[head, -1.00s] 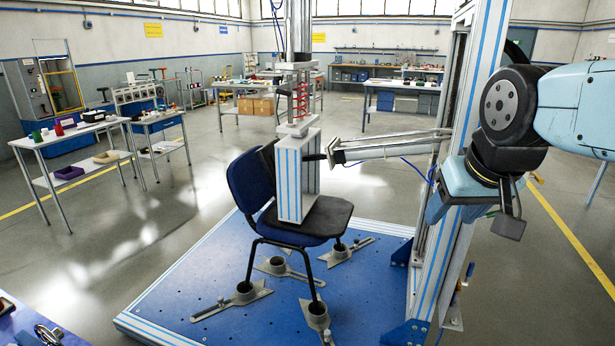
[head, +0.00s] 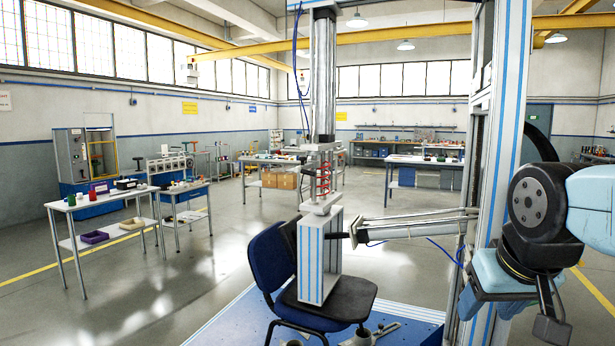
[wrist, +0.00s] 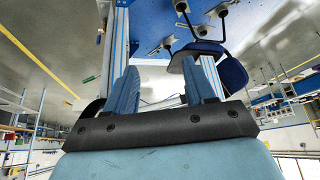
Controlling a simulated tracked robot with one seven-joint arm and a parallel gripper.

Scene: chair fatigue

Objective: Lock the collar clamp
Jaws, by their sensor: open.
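I cannot pick out the collar clamp with certainty in either view. The test rig has a vertical steel cylinder (head: 323,75) with a red spring (head: 324,178) under it. Below the spring, a pale block (head: 318,262) rests on the seat of a dark blue chair (head: 268,258). My gripper (head: 490,305) is at the lower right in the head view, close to the rig's upright. In the wrist view my gripper (wrist: 162,88) has its two blue fingers spread with nothing between them. The chair (wrist: 232,72) shows beyond the right finger.
A tall aluminium upright (head: 490,150) stands between the chair and my arm. A slanted strut (head: 415,226) runs from it towards the block. The blue base plate (head: 235,322) lies under the chair. Tables (head: 100,205) with small items stand at left; open floor lies between.

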